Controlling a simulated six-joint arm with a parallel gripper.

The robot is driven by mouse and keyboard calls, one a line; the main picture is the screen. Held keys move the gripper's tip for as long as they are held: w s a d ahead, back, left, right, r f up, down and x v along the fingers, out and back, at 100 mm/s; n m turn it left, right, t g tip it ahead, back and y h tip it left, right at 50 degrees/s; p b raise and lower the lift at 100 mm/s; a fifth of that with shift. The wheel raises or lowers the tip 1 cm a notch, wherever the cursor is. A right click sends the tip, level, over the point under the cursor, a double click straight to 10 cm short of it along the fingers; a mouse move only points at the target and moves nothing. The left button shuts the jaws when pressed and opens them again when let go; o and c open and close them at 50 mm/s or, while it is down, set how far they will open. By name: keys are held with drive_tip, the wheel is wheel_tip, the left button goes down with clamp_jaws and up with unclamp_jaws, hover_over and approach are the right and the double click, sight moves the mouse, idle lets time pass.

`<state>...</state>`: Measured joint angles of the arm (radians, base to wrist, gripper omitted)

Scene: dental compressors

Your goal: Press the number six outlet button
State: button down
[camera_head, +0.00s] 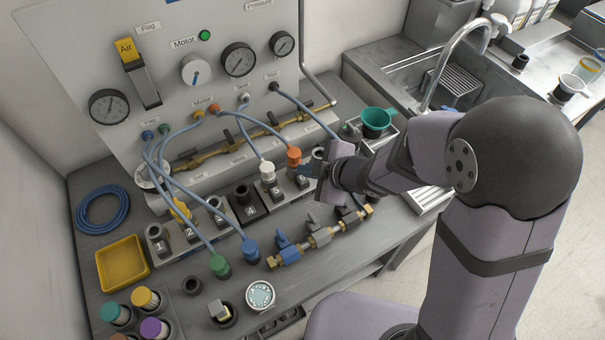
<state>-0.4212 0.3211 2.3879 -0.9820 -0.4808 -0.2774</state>
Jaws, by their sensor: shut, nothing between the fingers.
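A row of numbered outlet blocks runs along the bench below the panel. The number six outlet (303,181) is at the right end of the readable numbers, with an orange hose connector (294,158) at its back. My gripper (306,171) is shut and empty, reaching in from the right with its tips close beside the six outlet. I cannot tell whether the tips touch it. The outlet's button is too small or hidden behind the gripper to make out. The number five outlet (277,192), with a white connector (267,171), is just to the left.
Blue hoses (180,205) loop from the panel (165,75) to the outlets and to green and blue plugs in front. A brass valve manifold (318,238) lies in front of the gripper. A green funnel (377,120) stands behind it. A yellow tray (122,264) is far left.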

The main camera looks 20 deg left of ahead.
idle(0.3)
wheel_tip(320, 180, up, 5)
drive_tip(key=p, duration=0.5)
idle(0.9)
